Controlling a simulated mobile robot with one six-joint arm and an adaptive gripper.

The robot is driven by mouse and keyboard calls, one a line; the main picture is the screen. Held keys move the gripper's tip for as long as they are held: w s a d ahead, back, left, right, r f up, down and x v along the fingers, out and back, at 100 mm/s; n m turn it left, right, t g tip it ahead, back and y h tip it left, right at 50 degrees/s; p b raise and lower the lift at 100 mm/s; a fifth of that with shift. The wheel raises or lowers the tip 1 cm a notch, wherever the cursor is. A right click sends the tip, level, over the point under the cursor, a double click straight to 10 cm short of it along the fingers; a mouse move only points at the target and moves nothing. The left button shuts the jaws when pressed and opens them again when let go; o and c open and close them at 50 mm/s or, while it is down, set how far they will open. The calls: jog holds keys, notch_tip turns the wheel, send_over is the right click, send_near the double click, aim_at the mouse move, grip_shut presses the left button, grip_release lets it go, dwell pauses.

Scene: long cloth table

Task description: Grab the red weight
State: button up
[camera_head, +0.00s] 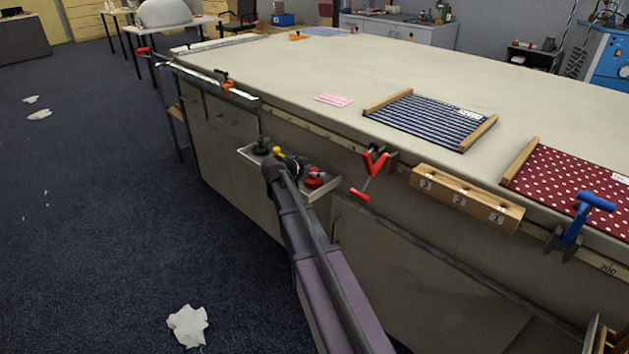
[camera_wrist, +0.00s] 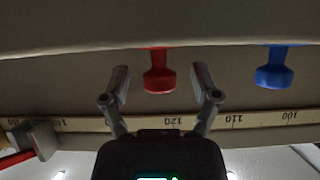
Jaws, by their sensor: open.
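The red weight (camera_head: 315,180) stands in a shallow tray (camera_head: 325,200) fixed to the near side of the long table. In the wrist view the red weight (camera_wrist: 158,78) shows its rounded end and narrower neck; its other end is cut off by a pale edge. My gripper (camera_wrist: 161,80) is open, with one finger on each side of the red weight and visible gaps between. I cannot tell how far ahead of the fingertips it is. In the head view my dark wrist covers part of the tray and hides the fingers.
A blue weight (camera_wrist: 275,70) stands to the right in the wrist view. Black (camera_head: 261,147) and yellow (camera_head: 277,151) weights show at the tray's left end. A red clamp (camera_head: 374,168) and a numbered wooden block (camera_head: 467,196) are right of the tray.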

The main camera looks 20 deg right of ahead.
aim_at(314, 169)
grip_shut()
jog(key=shift+r, duration=0.2)
notch_tip(314, 169, up, 4)
jog(key=p, duration=0.4)
jog(key=shift+f, duration=0.15)
jog(key=s+a, duration=0.3)
jog(key=s, duration=0.4)
jog(key=s+a+p, duration=0.1)
jog(key=s+a, duration=0.3)
jog(key=s, duration=0.3)
jog(key=shift+a+r, duration=0.3)
jog(key=shift+r, duration=0.15)
